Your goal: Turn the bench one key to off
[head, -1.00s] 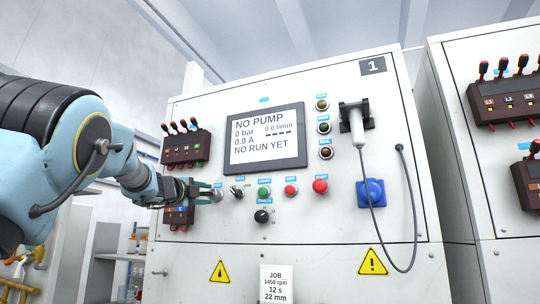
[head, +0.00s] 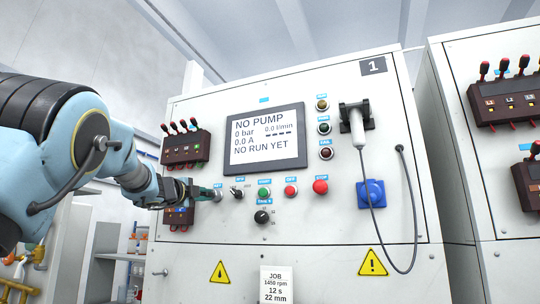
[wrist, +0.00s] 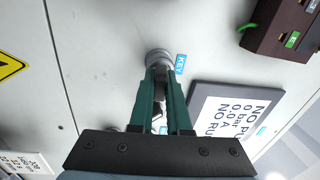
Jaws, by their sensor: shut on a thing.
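Bench one is the white cabinet marked 1 (head: 372,66). Its key switch (head: 218,193) is at the left end of the control row, partly hidden by my gripper in the head view. In the wrist view the round key switch (wrist: 158,58) sits beside a blue KEY label (wrist: 180,64). My gripper (head: 208,193) is at the switch, and its green fingers (wrist: 160,80) are closed together on the key, which is mostly hidden between them. The key's angle cannot be read.
Right of the key are a selector knob (head: 237,192), a green button (head: 264,193) and red buttons (head: 320,187). A breaker block (head: 185,148) is above my gripper and another (head: 180,216) is close below it. The screen (head: 265,139) reads NO PUMP.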

